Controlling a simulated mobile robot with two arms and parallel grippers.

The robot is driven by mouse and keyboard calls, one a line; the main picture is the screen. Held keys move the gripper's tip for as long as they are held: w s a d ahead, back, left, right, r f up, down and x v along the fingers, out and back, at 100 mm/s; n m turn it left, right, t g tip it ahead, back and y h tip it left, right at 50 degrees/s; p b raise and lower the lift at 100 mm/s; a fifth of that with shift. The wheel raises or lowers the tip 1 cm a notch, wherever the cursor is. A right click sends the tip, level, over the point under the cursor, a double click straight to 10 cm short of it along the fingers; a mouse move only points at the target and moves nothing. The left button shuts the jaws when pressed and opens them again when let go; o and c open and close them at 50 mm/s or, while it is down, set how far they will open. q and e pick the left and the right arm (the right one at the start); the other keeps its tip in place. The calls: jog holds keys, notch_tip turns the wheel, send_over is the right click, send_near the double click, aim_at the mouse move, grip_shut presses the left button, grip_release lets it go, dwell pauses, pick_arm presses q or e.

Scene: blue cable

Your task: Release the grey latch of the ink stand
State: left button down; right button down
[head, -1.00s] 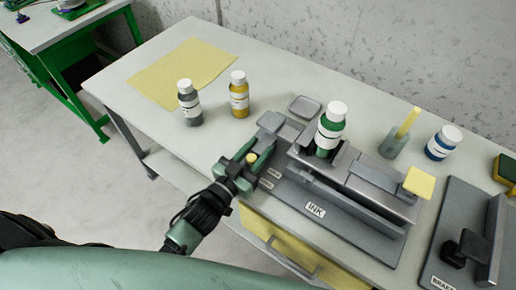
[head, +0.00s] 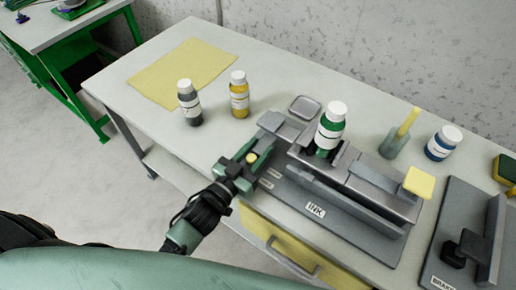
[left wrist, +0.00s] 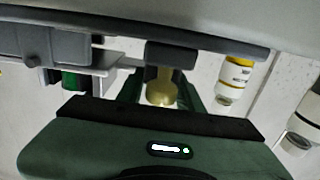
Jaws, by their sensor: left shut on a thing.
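The grey ink stand (head: 345,212) sits at the table's front edge with an INK label on its base. A green bottle with a white cap (head: 330,128) stands upright in it. My left gripper (head: 246,166) is at the stand's left end, shut on a small yellow knob (head: 252,157). In the left wrist view the knob (left wrist: 162,92) lies between the fingers, under a dark grey block (left wrist: 171,54) that looks like part of the latch. The gripper partly hides how the knob joins the stand. My right gripper is out of view.
A grey bottle (head: 190,104) and a yellow bottle (head: 239,95) stand left of the stand, near a yellow mat (head: 182,72). A blue bottle (head: 442,143) and a second grey stand (head: 455,235) are to the right. A yellow drawer (head: 270,238) is below the table's front edge.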

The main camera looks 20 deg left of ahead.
pick_arm(q)
jog(key=shift+p+v, duration=0.5)
jog(key=shift+v, duration=0.5)
jog(key=shift+w, duration=0.1)
jog(key=c, duration=1.1)
grip_release()
jog(key=shift+c, duration=0.2)
jog(key=shift+s, duration=0.2)
jog(key=b+v, duration=0.1)
jog(key=v, duration=0.6)
jog(key=shift+s+a, duration=0.15)
jog(key=shift+s, duration=0.2)
